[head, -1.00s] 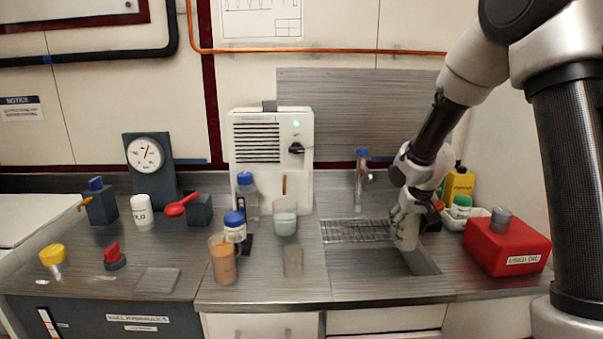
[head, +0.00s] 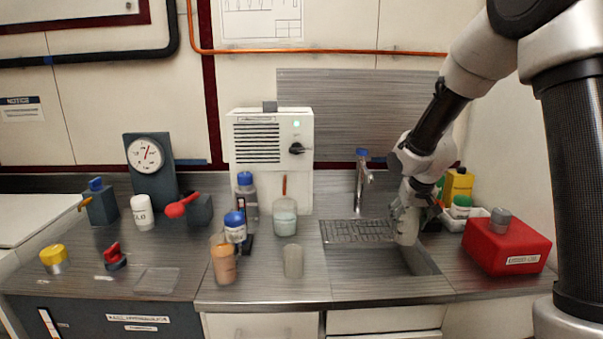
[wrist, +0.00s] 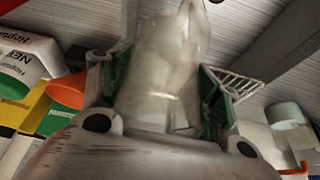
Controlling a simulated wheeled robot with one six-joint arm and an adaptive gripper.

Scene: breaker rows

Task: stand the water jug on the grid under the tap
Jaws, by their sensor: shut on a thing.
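The water jug (head: 405,230) is a translucent, whitish vessel. My gripper (head: 409,210) is shut on it and holds it at the right end of the grid, by the sink's back right. In the wrist view the jug (wrist: 160,75) sits between the green-padded fingers. The metal grid (head: 355,232) lies across the back of the sink, and its bare left and middle parts show. The tap (head: 361,185) with a blue top stands behind the grid, left of the jug. I cannot tell whether the jug's base touches anything.
The open sink basin (head: 370,262) lies in front of the grid. A red box (head: 506,248) and a white tray (head: 480,222) stand to the right, with a yellow bottle (head: 459,184) behind. A clear beaker (head: 293,261) and several vessels stand left of the sink.

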